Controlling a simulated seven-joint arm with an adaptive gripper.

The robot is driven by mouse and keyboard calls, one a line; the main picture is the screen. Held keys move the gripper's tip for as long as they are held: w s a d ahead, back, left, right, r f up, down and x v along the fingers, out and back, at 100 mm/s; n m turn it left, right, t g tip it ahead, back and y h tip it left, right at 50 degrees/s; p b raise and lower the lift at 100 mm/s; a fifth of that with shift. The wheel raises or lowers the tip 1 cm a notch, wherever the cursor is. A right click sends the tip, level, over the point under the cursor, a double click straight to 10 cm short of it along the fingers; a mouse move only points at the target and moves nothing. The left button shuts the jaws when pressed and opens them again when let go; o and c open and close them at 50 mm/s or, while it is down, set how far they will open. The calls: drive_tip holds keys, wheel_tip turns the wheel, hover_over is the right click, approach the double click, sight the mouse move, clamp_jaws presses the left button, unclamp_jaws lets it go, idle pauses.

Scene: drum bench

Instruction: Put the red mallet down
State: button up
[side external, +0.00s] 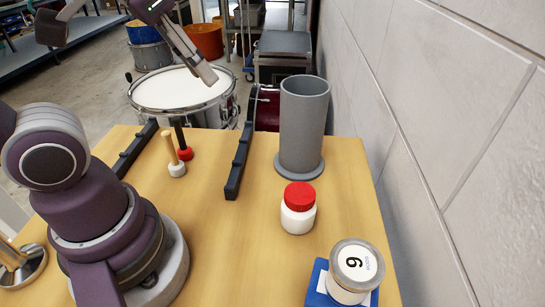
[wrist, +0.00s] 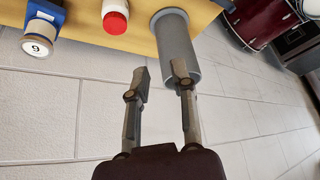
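The red mallet (side external: 185,153) stands on the wooden table with its red head down and its black handle up, between two black rails. It is beside a second mallet (side external: 176,169) with a white head and a pale wooden handle. My gripper (wrist: 160,78) is open and empty in the wrist view, its two fingers apart. In the side view my gripper (side external: 207,76) is high above the far side of the table, away from the mallets. The mallets are out of the wrist view.
Black rails (side external: 238,165) (side external: 137,148) flank the mallets. A tall grey cylinder (side external: 304,125), a white jar with a red lid (side external: 298,212) and a jar labelled 9 (side external: 356,270) on a blue block stand to the right. A drum (side external: 182,90) is behind the table. The middle table front is clear.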

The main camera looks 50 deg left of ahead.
drive_tip(key=w+a+f+m+g+y, duration=0.25)
drive_tip(key=a+f+m+g, duration=0.2)
drive_tip(key=f, duration=0.35)
wheel_tip(320, 180, up, 7)
drive_tip(key=m+g+y, duration=0.1)
drive_tip(key=m+y, duration=1.2)
drive_tip(key=y, duration=0.2)
hover_over(182, 136)
drive_tip(key=d, duration=0.3)
drive_tip(key=shift+y, duration=0.25)
wheel_tip(182, 136, down, 20)
drive_tip(key=shift+s+f, duration=0.1)
drive_tip(key=shift+f, duration=0.1)
drive_tip(key=shift+a+f, duration=0.2)
drive_tip(key=shift+a, duration=1.35)
clamp_jaws()
